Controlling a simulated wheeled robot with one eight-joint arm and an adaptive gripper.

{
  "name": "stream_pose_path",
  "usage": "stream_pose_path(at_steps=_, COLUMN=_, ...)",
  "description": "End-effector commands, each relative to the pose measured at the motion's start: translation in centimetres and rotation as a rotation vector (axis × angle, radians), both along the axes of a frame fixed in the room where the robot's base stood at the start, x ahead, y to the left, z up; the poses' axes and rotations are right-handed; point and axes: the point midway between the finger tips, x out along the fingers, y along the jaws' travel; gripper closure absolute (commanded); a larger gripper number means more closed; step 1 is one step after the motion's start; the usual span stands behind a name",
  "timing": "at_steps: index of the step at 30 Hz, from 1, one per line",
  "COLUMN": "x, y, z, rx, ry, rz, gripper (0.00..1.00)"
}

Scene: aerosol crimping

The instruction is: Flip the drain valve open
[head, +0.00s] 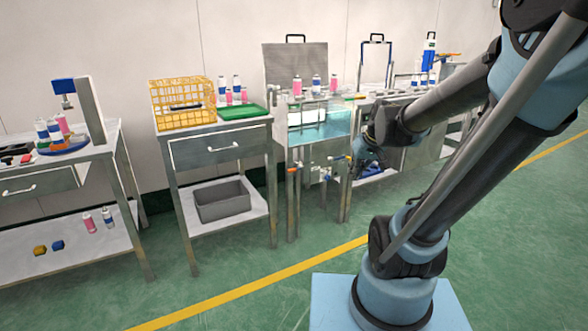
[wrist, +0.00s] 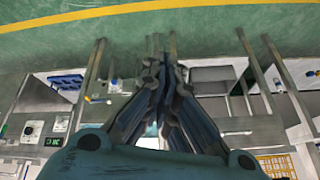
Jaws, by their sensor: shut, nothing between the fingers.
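The water bath (head: 322,128) is a clear-sided tank with blue water on a metal stand. Below its front are small pipe fittings (head: 325,173) with blue and orange parts; I cannot tell for certain which is the drain valve or how its lever stands. My gripper (head: 357,160) is at the stand's front right, just right of these fittings, and partly hides that area. In the wrist view the fingers (wrist: 160,66) are shut and empty, pointing toward the stand's legs. Small fittings (wrist: 97,98) show left of the fingers there; anything behind the fingers is hidden.
A cart with a yellow wire basket (head: 183,103), a green tray (head: 242,111) and a grey bin (head: 221,199) stands left of the bath. A table with a press (head: 91,110) is farther left. The green floor in front is clear, crossed by a yellow line (head: 235,289).

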Motion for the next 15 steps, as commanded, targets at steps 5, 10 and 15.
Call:
stream_pose_path(at_steps=5, x=5.4, y=2.2, z=0.9, rx=0.042, ry=-0.074, rz=0.057, gripper=1.00)
stream_pose_path(at_steps=10, x=10.2, y=4.3, z=1.2, rx=0.078, ry=-0.148, rz=0.105, gripper=1.00)
stream_pose_path(at_steps=15, x=15.0, y=6.3, z=1.1, rx=0.112, ry=-0.222, rz=0.148, gripper=1.00)
